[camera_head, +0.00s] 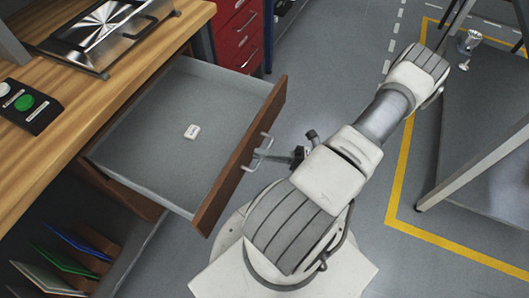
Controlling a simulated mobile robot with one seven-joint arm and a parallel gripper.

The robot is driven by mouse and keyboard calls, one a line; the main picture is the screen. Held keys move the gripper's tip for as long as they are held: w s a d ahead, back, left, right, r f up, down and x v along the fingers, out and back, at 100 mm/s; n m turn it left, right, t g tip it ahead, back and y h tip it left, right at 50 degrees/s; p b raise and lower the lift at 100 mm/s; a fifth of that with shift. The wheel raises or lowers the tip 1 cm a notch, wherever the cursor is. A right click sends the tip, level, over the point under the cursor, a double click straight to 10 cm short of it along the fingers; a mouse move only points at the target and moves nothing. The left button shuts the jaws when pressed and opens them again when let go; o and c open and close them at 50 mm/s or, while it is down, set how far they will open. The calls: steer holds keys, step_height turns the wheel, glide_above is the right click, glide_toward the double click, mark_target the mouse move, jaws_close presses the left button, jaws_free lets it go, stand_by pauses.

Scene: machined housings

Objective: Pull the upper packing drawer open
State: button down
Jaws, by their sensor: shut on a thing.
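The upper drawer (178,105) stands pulled out from under the wooden bench top. It has a grey inside and a brown wooden front (242,158). A metal bar handle (258,151) sits on the outer side of that front. My gripper (274,154) is at the handle and is shut on it; my arm reaches in from the right and partly hides the fingers. A small white item (192,131) lies on the drawer floor.
The bench top (62,128) carries a metal case (105,35) and a black button box (25,105). A red drawer cabinet (238,35) stands behind. Folders (65,248) sit below at left. Yellow floor lines (395,180) and a grey table frame (475,165) are at right.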

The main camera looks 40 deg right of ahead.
steer(key=shift+s+d, duration=0.1)
steer(key=shift+s, duration=0.05)
stand_by(0.3)
steer(key=c, duration=0.9)
jaws_free()
steer(key=v, duration=1.7)
steer(key=shift+s+d, duration=0.15)
steer(key=shift+s, duration=0.05)
steer(key=shift+r, duration=0.1)
